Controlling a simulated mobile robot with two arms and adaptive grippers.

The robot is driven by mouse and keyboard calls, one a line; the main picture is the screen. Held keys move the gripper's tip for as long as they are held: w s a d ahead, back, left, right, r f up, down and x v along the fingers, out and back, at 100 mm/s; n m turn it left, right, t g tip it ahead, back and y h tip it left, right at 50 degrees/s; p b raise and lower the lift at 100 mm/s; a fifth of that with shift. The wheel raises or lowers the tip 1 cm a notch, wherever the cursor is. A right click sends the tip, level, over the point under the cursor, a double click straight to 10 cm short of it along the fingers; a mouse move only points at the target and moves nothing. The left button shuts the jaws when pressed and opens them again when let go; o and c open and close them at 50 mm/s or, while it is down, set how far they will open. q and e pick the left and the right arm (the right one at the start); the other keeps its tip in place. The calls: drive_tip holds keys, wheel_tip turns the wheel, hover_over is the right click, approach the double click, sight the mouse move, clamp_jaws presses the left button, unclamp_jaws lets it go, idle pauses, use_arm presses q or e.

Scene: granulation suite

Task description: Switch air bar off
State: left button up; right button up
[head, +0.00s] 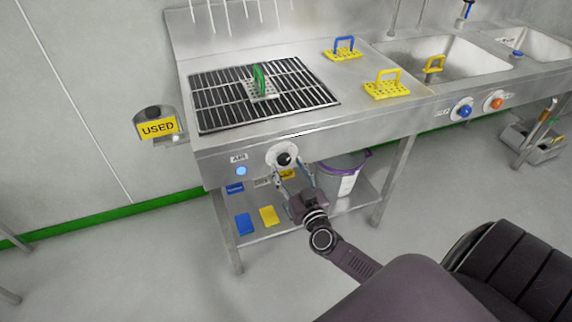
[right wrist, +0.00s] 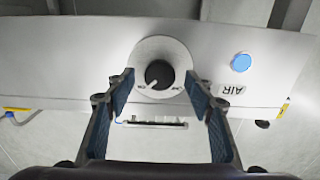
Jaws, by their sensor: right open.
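The air bar's control is a black knob (head: 285,159) on a round pale plate on the front panel of the steel sink unit. The knob also shows in the right wrist view (right wrist: 158,74), with a white pointer mark on it. The AIR label (head: 238,159) and a lit blue light (head: 240,170) sit left of it; in the wrist view the label is upside down. My right gripper (head: 290,175) is open just below and in front of the knob. Its fingers (right wrist: 158,88) lie on either side of the knob, apart from it. My left gripper is not in view.
A grated drain with a green-handled brush (head: 260,83) lies above the panel. Blue and yellow brushes (head: 342,49) stand on the worktop. A USED sign (head: 158,127) hangs left. Floor at front left is clear.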

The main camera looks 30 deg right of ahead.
drive_tip(key=shift+x, duration=1.2)
drive_tip(key=c, duration=1.2)
